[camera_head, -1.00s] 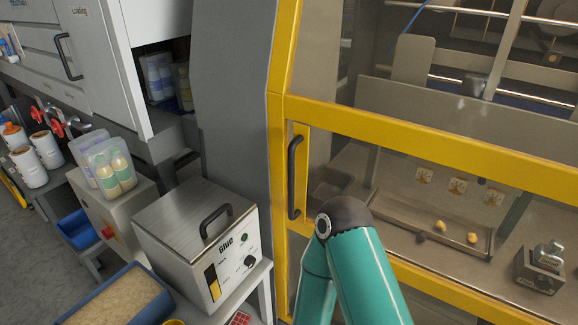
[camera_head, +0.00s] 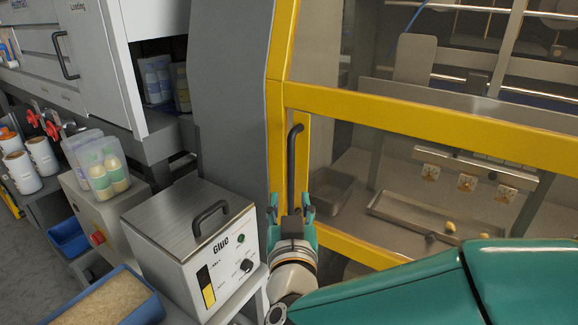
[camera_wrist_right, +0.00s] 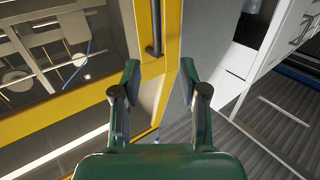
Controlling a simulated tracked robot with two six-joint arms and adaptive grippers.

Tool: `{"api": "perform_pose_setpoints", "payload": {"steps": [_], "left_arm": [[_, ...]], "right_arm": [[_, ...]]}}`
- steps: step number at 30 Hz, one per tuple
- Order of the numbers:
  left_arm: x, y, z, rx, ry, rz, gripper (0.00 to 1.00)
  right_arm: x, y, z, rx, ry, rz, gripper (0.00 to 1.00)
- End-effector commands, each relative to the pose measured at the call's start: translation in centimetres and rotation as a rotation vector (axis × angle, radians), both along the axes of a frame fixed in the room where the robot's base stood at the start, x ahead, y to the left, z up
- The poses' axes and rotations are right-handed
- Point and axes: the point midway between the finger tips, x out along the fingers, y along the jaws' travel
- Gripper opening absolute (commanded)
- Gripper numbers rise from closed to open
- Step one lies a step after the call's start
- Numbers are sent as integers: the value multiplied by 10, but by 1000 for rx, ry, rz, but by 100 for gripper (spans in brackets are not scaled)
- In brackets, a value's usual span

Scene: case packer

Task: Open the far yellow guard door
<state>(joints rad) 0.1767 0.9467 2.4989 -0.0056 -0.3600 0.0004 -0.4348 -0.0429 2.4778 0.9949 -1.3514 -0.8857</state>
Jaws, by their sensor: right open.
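The yellow guard door (camera_head: 400,112) is a yellow frame around a clear panel, and it looks shut. Its black vertical bar handle (camera_head: 294,165) is on the left upright of the frame. My right gripper (camera_head: 291,203) is open, its two fingers apart at the lower end of the handle. In the right wrist view the open fingers (camera_wrist_right: 160,82) point towards the yellow upright, and the black handle (camera_wrist_right: 153,30) lies ahead of and between them, slightly left of centre. I cannot tell whether they touch it. My left gripper is not in view.
A metal Glue box (camera_head: 190,245) with a black handle stands close left of my right gripper. A blue bin (camera_head: 110,300) of pellets is in front of it. A grey column (camera_head: 230,100) stands left of the door. Behind the panel is a tray (camera_head: 420,215).

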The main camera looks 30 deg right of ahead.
Motion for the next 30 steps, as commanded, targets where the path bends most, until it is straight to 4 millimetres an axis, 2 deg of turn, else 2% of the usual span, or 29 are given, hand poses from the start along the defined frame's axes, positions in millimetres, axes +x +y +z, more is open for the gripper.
{"api": "perform_pose_setpoints", "payload": {"steps": [3,8,21,30], "left_arm": [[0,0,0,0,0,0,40],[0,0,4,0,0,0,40],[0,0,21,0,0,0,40],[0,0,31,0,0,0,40]], "right_arm": [[0,-8,5,-1,-9,-22,43],[17,-20,5,-2,-6,-25,43],[94,-71,6,-1,-5,-21,43],[129,-93,5,-1,-7,-17,43]]}}
